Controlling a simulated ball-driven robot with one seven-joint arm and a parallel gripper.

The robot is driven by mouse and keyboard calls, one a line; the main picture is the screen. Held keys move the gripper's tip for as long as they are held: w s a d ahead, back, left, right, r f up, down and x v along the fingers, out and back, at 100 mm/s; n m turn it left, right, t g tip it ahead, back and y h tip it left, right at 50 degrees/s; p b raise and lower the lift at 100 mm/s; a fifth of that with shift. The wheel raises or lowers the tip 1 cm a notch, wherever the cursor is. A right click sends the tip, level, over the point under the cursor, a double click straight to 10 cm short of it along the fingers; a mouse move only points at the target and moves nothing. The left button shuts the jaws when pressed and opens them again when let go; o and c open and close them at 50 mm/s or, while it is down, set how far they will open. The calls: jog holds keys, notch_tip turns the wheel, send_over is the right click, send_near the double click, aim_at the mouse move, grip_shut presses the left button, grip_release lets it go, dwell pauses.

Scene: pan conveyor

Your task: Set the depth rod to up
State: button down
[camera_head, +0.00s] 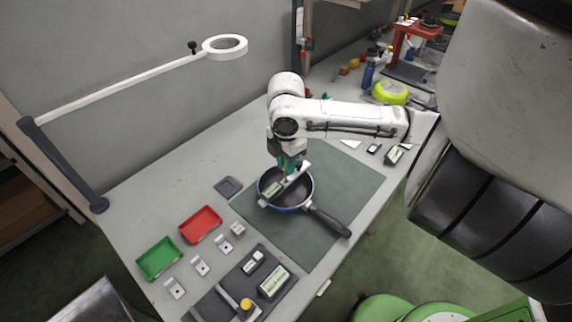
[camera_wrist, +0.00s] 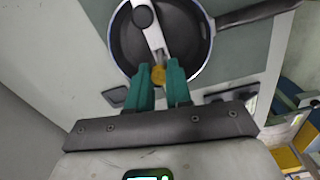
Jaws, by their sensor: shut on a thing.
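The pan (camera_head: 303,207) lies on the green mat with its handle toward the lower right. It also shows in the wrist view (camera_wrist: 196,70). A white gauge bar with a small display (camera_head: 273,188) lies across the pan. In the wrist view the white bar (camera_wrist: 150,28) runs from the far rim toward my fingers and ends near a yellow-orange tip (camera_wrist: 158,75), which looks like the depth rod's end. My gripper (camera_head: 289,165), with teal fingers (camera_wrist: 162,84), is shut on this tip over the near rim. Whether the rod is up or down I cannot tell.
A red tray (camera_head: 200,225) and a green tray (camera_head: 158,259) stand at the left, with several small metal blocks beside them. A dark tray with instruments (camera_head: 273,282) lies in front. A ring lamp (camera_head: 225,46) reaches in from the left. The mat (camera_head: 345,185) right of the pan is clear.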

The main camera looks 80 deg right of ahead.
jog(key=c, duration=1)
grip_release()
jog(key=shift+r, duration=0.15)
notch_tip(320, 180, up, 11)
jog(key=shift+f, duration=0.2)
